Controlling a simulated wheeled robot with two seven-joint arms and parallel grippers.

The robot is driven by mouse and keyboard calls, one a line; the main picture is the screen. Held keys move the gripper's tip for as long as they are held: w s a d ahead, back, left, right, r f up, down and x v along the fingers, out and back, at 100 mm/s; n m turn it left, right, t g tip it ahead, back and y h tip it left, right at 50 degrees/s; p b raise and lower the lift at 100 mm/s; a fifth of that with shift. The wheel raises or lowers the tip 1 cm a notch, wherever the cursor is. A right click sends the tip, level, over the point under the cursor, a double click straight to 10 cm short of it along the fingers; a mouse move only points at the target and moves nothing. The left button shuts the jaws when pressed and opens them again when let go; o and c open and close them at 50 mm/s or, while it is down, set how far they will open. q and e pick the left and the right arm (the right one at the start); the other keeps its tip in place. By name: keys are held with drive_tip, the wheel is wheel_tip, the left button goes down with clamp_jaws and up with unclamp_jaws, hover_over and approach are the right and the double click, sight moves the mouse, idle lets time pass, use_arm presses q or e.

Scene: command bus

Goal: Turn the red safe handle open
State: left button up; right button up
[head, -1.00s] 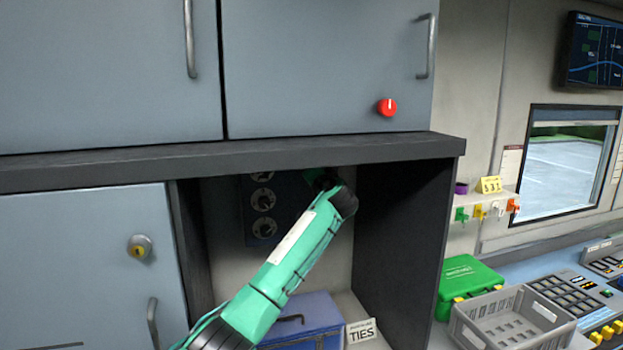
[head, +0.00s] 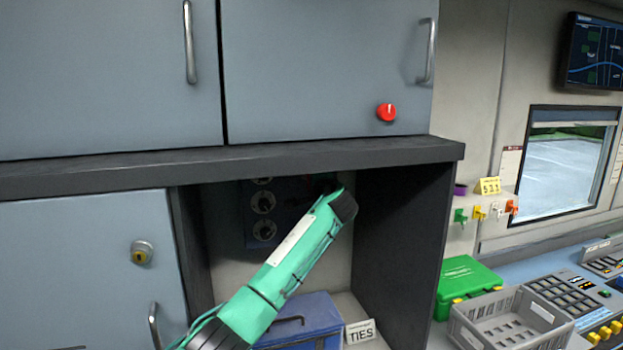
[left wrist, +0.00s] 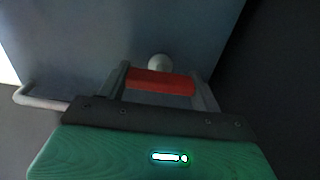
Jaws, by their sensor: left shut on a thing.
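The red safe handle (left wrist: 160,82) is a short red bar in the left wrist view, in front of a blue-grey face with a pale round knob (left wrist: 160,63) just behind it. My left gripper (left wrist: 161,88) is shut on the bar, with one finger at each end of it. In the head view my left arm reaches up into the open recess under the upper cabinets. Its wrist hides the fingers and most of the handle there. My right gripper is not in view.
A dark shelf edge (head: 400,150) runs above the recess, and a dark side wall (head: 400,240) bounds its right. A panel with round dials (head: 263,202) is left of my wrist. A blue box (head: 310,312) and a TIES card (head: 361,332) stand below.

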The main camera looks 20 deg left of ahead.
use_arm(q)
drive_tip(key=shift+f, duration=0.1)
idle(0.3)
drive_tip(key=o, duration=1)
drive_tip(key=shift+d, duration=0.1)
drive_tip(key=shift+s, duration=0.1)
drive_tip(key=shift+s+d+b, duration=0.2)
drive_tip(key=shift+b, duration=0.15)
drive_tip(key=b+v, duration=0.5)
drive_tip(key=v, duration=0.8)
drive_tip(key=shift+b, duration=0.4)
